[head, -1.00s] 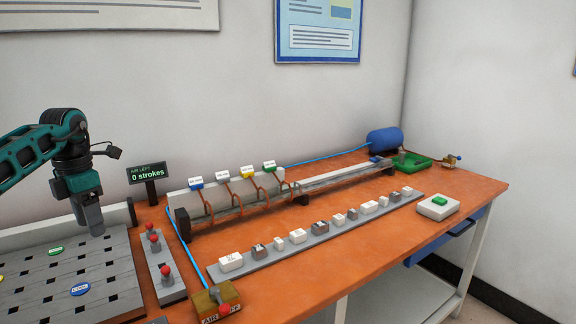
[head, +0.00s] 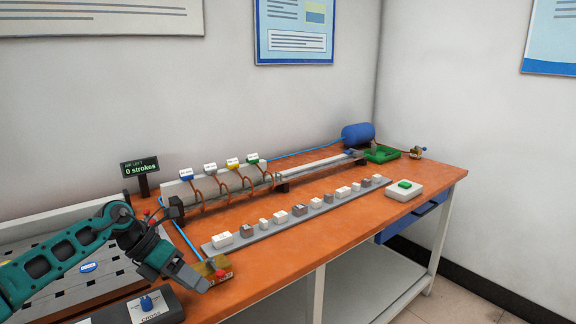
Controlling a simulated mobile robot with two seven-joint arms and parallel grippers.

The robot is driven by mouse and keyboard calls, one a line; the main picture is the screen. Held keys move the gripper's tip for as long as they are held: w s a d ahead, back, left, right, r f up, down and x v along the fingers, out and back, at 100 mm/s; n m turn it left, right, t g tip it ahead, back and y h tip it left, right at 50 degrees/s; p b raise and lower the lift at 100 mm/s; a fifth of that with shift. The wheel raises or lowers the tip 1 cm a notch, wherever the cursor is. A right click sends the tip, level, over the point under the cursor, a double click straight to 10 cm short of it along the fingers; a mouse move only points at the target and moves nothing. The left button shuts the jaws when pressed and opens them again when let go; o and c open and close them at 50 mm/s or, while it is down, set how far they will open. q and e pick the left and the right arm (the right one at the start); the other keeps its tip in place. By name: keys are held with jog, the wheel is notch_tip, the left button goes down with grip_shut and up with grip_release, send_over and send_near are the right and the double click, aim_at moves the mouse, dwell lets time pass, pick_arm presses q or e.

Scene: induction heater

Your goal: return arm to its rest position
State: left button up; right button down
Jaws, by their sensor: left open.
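My left arm, teal and black, comes in from the left. Its gripper (head: 194,279) is at the front edge of the orange bench (head: 300,212), pointing down to the right. It is open, and nothing shows between its fingers. It is close beside a brass-coloured valve block (head: 215,267) with a red part, and partly overlaps it in the picture; I cannot tell whether they touch. My right gripper is out of view.
A grey perforated board (head: 60,268) lies behind my arm. The coil heater tube (head: 215,187) stands behind a rail of small blocks (head: 240,235). A display (head: 140,168) reads 0 strokes. A green button box (head: 404,190) sits at right. Open bench lies right of centre.

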pick_arm(q)
jog(key=s+d+n+t+h, duration=0.3)
jog(key=d+n+h, duration=0.15)
jog(key=d, duration=0.35)
jog(key=s+d+n+t+h, duration=0.35)
jog(key=d+n, duration=0.25)
jog(key=d, duration=0.3)
jog(key=s+a+f+n+t+y+p, duration=0.1)
jog(key=s+a+f+n+y, duration=0.5)
jog(key=n, duration=0.9)
jog(key=s+a+f+n+t+y+p, duration=0.1)
jog(key=s+a+f+n+t+y, duration=0.1)
jog(key=s+a+f+n+y, duration=0.4)
jog(key=s+f+n+y, duration=0.1)
jog(key=s+f+n, duration=0.4)
jog(key=n, duration=0.3)
jog(key=shift+s+a+n+y, duration=0.3)
jog(key=shift+s+n+y, duration=0.1)
jog(key=shift+s, duration=0.45)
